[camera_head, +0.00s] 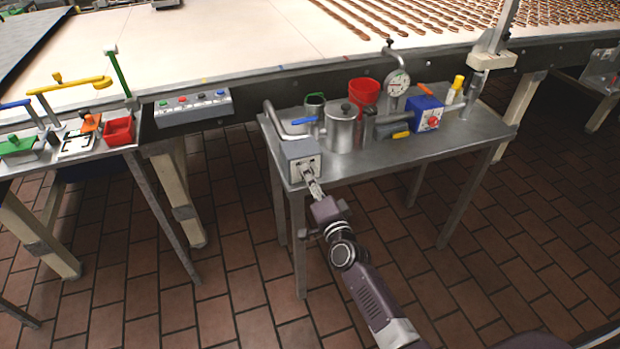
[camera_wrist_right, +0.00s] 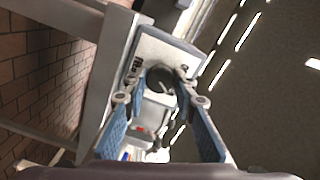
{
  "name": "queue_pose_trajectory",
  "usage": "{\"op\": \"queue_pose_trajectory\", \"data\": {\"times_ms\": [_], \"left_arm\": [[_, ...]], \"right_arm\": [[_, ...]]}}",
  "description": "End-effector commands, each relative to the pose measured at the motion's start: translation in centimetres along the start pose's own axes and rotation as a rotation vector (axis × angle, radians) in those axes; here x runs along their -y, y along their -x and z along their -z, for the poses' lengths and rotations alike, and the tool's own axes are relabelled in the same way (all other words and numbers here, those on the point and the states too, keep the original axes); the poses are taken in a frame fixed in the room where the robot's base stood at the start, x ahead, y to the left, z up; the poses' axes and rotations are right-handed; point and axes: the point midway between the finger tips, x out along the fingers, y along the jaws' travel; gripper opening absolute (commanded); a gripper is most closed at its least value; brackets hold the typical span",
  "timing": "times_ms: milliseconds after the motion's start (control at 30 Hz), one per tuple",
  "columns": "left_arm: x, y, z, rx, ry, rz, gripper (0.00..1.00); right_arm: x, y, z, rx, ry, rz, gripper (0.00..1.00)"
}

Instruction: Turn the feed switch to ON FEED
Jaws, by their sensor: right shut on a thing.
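The feed switch is a grey box (camera_head: 299,151) with a light front plate at the front left corner of the small metal table. Its plate also shows in the right wrist view (camera_wrist_right: 165,45), with a dark round knob (camera_wrist_right: 160,77) in the middle. My right gripper (camera_head: 308,175) reaches up to the front of the box. In the wrist view its two fingertips (camera_wrist_right: 159,82) stand on either side of the knob, shut on it. The switch's lettering is too small to read, so I cannot tell its setting. My left gripper is not in view.
The metal table (camera_head: 460,140) also bears a steel pot (camera_head: 342,130), a red cup (camera_head: 363,93), a dial gauge (camera_head: 397,82) and a blue box (camera_head: 425,113). A push-button panel (camera_head: 193,107) hangs on the conveyor's side. The conveyor (camera_head: 230,45) runs behind. Floor in front is clear.

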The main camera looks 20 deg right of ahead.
Motion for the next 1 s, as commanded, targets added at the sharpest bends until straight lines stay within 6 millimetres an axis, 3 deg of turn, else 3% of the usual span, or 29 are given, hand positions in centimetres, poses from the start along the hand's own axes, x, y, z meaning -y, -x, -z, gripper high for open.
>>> {"op": "queue_pose_trajectory", "data": {"times_ms": [433,467,600,1000], "left_arm": [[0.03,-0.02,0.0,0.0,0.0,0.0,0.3],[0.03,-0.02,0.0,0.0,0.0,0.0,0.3],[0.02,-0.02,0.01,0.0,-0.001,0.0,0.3],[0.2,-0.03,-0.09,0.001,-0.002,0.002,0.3]], "right_arm": [[-0.04,0.01,-0.05,0.001,-0.012,-0.001,0.01],[-0.04,0.01,-0.05,0.001,-0.012,-0.001,0.29],[-0.03,0.01,-0.04,0.001,-0.011,-0.001,0.43],[-0.16,0.94,-0.09,0.001,-0.01,-0.002,0.43]]}}
